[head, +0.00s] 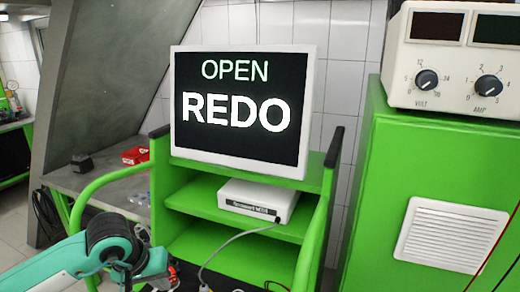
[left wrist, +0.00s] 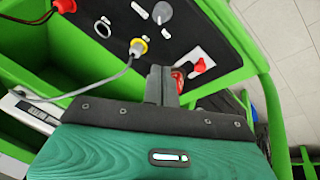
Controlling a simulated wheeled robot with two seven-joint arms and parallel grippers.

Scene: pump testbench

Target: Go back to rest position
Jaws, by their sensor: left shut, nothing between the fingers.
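My left gripper (left wrist: 164,86) shows in the left wrist view with its two dark fingers together and nothing visible between them. It is close in front of a black panel (left wrist: 112,62) with connectors. A red part (left wrist: 183,76) shows right behind the fingertips; I cannot tell whether they touch it. In the head view my left arm comes in at the lower left, teal with a dark ribbed joint, and the fingertips there are not clear. My right gripper is in neither view.
A green shelf cart (head: 190,200) holds a monitor (head: 240,150) reading "OPEN REDO" and a white box (head: 258,198). A power supply (head: 450,95) stands on a green cabinet (head: 385,190). In the left wrist view a grey cable (left wrist: 100,85) runs to a yellow-collared plug (left wrist: 138,48).

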